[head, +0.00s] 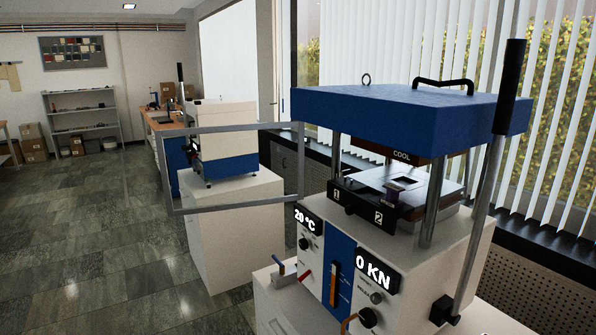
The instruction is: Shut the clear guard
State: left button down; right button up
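The clear guard (232,128) is a see-through panel in a grey rectangular frame. It stands swung open to the left of the near press (410,105), with its right edge close to the press's front left side. The front of the press is uncovered, and its platen area (395,190) shows between the blue top and the white body. The displays read 20 °C and 0 KN. Neither of my grippers is in the head view.
A second blue and white press (222,140) stands on a white cabinet (235,235) behind the guard. The near press has a tall black-gripped lever (510,85) at its right. The tiled floor (90,240) at the left is clear. Shelves and boxes stand far back.

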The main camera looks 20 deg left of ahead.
aim_at(163, 158)
jog(key=i+j+u, duration=0.2)
jog(key=j+u, duration=0.2)
jog(key=i+j+u, duration=0.25)
jog(key=j+u, duration=0.15)
jog(key=j, duration=0.15)
jog(key=i+j+u, duration=0.6)
jog(key=j+u, duration=0.25)
jog(key=i+u, duration=0.4)
jog(key=i+z, duration=0.3)
jog(key=i+j+z, duration=0.2)
jog(key=i+z, duration=0.3)
jog(key=z, duration=0.25)
jog(key=i+z, duration=0.15)
jog(key=z, duration=0.3)
jog(key=i+j+z, duration=0.1)
jog(key=z, duration=0.3)
jog(key=i+j+z, duration=0.1)
jog(key=z, duration=0.35)
jog(key=i+j+z, duration=0.15)
jog(key=z, duration=0.25)
